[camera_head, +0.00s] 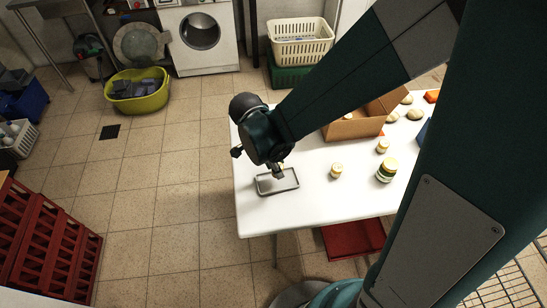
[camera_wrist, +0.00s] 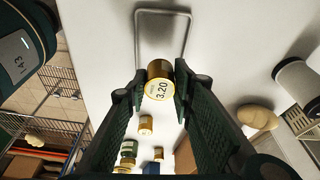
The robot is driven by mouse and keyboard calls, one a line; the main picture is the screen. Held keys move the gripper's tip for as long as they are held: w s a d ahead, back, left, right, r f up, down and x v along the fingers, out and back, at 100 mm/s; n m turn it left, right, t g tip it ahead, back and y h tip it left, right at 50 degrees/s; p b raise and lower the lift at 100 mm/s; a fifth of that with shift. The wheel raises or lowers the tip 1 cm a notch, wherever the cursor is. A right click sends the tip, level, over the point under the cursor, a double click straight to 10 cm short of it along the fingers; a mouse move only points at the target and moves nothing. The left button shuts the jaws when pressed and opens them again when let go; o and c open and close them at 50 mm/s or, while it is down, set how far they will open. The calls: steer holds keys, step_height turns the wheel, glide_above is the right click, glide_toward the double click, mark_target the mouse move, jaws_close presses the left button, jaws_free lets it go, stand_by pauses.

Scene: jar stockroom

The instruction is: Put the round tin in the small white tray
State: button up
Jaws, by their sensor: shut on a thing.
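My gripper (camera_wrist: 159,92) is shut on the round tin (camera_wrist: 158,82), a short gold cylinder whose pale end, marked "3.20", faces the wrist camera. The fingers press on its two sides. The small tray (camera_head: 259,188) lies near the table's left front corner, shallow and pale with a greyish rim. In the head view my gripper (camera_head: 279,172) is over the tray's far part, and the tin is mostly hidden by it. In the wrist view the tray's rim (camera_wrist: 137,38) lies beyond the tin, toward the top. The exact height of the tin above the tray is unclear.
On the white table (camera_head: 262,217), a small jar (camera_head: 336,171), another jar (camera_head: 382,146) and a larger green-banded jar (camera_head: 386,172) stand right of the tray. A cardboard box (camera_head: 352,129) and several pale lumps (camera_head: 415,114) lie farther back. The table around the tray is clear.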

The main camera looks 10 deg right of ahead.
steer(key=shift+f, duration=0.4)
steer(key=shift+f+b, duration=0.7)
steer(key=shift+f, duration=1.35)
steer(key=shift+f, duration=0.2)
steer(key=o, duration=0.6)
steer(key=shift+r, duration=0.2)
steer(key=p+v, duration=0.3)
steer(key=v, duration=0.9)
